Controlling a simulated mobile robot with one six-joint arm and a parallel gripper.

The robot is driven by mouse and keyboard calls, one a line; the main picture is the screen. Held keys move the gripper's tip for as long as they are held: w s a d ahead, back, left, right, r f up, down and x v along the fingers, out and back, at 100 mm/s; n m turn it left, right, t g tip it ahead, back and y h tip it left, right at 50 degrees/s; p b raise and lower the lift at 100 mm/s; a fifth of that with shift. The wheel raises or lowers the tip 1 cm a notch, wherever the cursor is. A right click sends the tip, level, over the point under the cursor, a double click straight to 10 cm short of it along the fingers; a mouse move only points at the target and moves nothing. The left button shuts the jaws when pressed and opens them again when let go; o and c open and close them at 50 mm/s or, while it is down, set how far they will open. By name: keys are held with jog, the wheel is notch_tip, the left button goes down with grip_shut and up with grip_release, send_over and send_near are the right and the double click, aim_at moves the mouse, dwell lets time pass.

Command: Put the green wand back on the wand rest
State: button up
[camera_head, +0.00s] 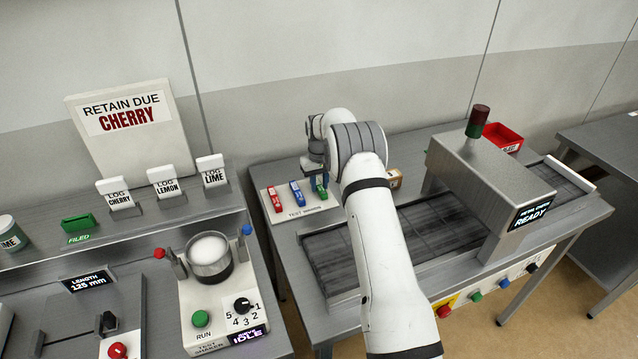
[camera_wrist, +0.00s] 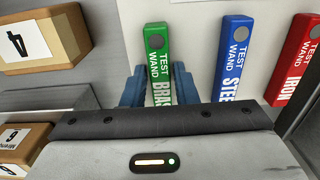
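The green wand (camera_wrist: 157,45) is marked "TEST WAND BRASS" and lies between the two blue fingers of my gripper (camera_wrist: 158,86) in the wrist view. The fingers flank it closely; whether they press on it is unclear, and its lower end is hidden behind the gripper body. In the head view the green wand (camera_head: 321,191) is at the right end of the white wand rest (camera_head: 300,215), beside the blue wand (camera_head: 297,193) and the red wand (camera_head: 274,198). It lines up with them. Whether it touches the rest cannot be told. My gripper (camera_head: 316,176) is partly hidden by my arm.
A cardboard box (camera_head: 395,179) stands right of the rest; numbered boxes (camera_wrist: 42,42) show at left in the wrist view. The conveyor (camera_head: 435,228) and its detector hood (camera_head: 490,180) are to the right. A red bin (camera_head: 502,137) is at the back.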

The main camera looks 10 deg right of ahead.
aim_at(319, 185)
jog(key=shift+o, duration=1.4)
jog(key=shift+r, duration=0.1)
notch_tip(319, 185, up, 12)
jog(key=b, duration=0.3)
jog(key=s+r+t, duration=0.1)
jog(key=s+r, duration=0.9)
jog(key=r, duration=0.1)
jog(key=s+r+m, duration=0.1)
jog(key=s+r, duration=0.4)
jog(key=s, duration=0.7)
jog(key=s+f+t, duration=0.1)
jog(key=s+f, duration=0.1)
jog(key=s, duration=1)
jog(key=s+f+m+t, duration=0.1)
jog(key=s+f, duration=0.2)
jog(key=s, duration=1)
jog(key=shift+f+t, duration=0.25)
jog(key=shift+t, duration=0.05)
